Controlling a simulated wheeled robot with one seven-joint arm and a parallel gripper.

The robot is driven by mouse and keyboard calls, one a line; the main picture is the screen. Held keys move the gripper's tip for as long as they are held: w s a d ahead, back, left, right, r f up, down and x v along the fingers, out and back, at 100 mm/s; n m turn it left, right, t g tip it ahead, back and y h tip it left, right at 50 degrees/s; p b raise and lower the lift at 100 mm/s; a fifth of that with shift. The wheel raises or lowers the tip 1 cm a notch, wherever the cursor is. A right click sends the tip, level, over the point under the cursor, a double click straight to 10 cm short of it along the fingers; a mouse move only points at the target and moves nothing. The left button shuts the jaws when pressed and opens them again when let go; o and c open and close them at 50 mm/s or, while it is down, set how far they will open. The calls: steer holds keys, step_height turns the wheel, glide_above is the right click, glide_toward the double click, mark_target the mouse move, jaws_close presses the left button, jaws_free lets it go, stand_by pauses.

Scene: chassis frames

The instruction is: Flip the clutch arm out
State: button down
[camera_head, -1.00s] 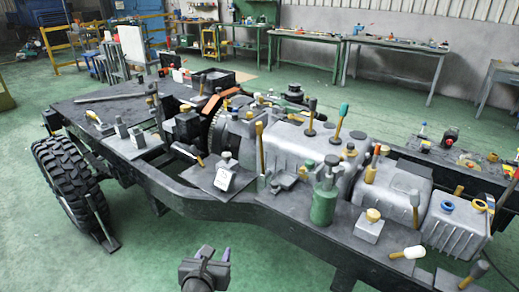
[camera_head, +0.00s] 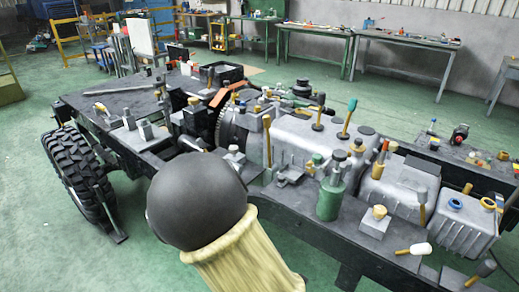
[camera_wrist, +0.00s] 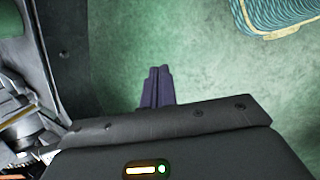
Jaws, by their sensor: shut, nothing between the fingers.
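My gripper (camera_wrist: 156,70) shows in the wrist view with its two dark fingers together, empty, above green floor. A dark chassis rail (camera_wrist: 62,50) runs down the left side of that view, apart from the fingers. In the head view the bell housing (camera_head: 226,122) sits mid-chassis, with an orange-brown curved piece (camera_head: 220,96) at its top left. I cannot tell for certain which part is the clutch arm. A large dark ball (camera_head: 197,200) on a cream ribbed shaft (camera_head: 243,262) fills the lower middle, close to the camera, hiding part of the near rail. My gripper is not visible in the head view.
A green bottle-shaped jack (camera_head: 331,190), a grey block (camera_head: 375,222) and several tools stand along the near rail. A wheel (camera_head: 75,165) is at the left. Workbenches (camera_head: 410,42) line the back wall. Green floor lies open in front of the chassis.

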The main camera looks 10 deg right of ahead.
steer(key=s+d+r+m+y, duration=0.1)
steer(key=d+r+m, duration=0.1)
steer(key=r+m, duration=0.4)
steer(key=s+d+r+m+y, duration=0.2)
steer(key=d+r+m, duration=0.1)
steer(key=r+m, duration=0.3)
steer(key=m, duration=0.2)
steer(key=shift+d+m, duration=0.25)
steer(key=shift+m, duration=0.05)
steer(key=shift+f, duration=0.1)
